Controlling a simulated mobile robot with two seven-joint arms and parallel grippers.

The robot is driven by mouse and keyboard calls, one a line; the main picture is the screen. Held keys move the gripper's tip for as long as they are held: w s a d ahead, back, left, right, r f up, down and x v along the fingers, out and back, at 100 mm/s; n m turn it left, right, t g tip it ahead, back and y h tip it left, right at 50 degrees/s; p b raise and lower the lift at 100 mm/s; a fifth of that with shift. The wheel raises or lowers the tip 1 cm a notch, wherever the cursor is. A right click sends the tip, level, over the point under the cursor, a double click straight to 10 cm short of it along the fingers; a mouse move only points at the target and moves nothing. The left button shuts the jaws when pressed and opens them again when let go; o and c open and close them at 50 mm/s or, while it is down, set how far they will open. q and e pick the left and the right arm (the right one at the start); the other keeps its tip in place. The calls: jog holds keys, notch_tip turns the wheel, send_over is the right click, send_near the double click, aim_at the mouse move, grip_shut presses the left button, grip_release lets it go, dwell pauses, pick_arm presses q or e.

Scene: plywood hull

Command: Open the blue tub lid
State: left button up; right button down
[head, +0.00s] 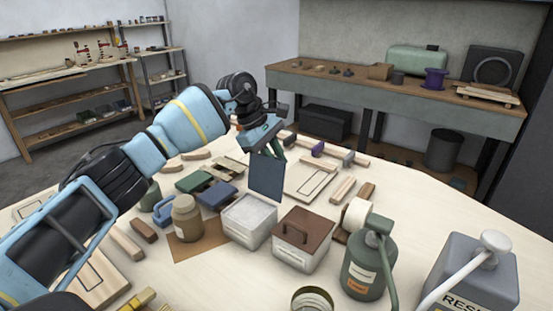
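The tub (248,226) is a pale, whitish box on the light table near the middle of the head view. Its dark blue lid (266,180) stands about upright at the tub's back edge, and the tub's top shows uncovered. My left gripper (268,149) is at the upper edge of the lid, pointing down. Its fingertips are small and partly hidden there, so I cannot tell whether they grip the lid or only touch it. My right gripper is not in view.
A box with a brown handled lid (304,228) stands right beside the tub. A brown jar (187,218) stands to its left, and a green spray bottle (368,262) and a grey canister (470,275) to the right. Wooden pieces and green and blue blocks lie behind.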

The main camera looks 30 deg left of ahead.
pick_arm(q)
jog(key=v, duration=0.7)
jog(key=shift+r, duration=0.3)
jog(key=shift+f, duration=0.1)
